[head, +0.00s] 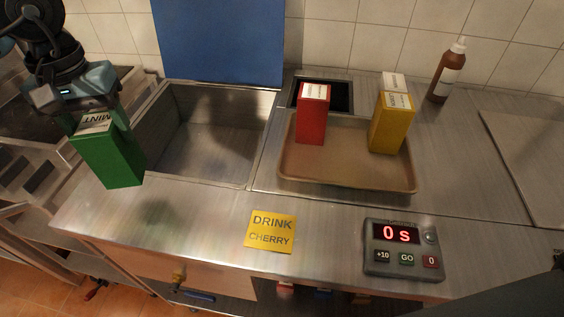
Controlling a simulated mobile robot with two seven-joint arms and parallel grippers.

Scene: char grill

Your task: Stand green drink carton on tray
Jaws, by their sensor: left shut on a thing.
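The green drink carton (110,158) is at the left, with a white top label reading MINT, seen upside down. My left gripper (82,112) is shut on its top end. The carton hangs slightly tilted, apparently above the counter's left part, left of the sink. The tan tray (345,180) lies on the counter right of the sink. A red carton (312,115) stands in its back left part and a yellow carton (389,124) at its right side. A white-topped carton (394,80) shows partly behind the yellow one. My right gripper is not in view.
An open sink basin (205,140) lies between the green carton and the tray. A yellow card (270,231) reads DRINK CHERRY. A timer (403,249) shows 0 s. A brown bottle (447,72) stands at the back right. The tray's middle and front are bare.

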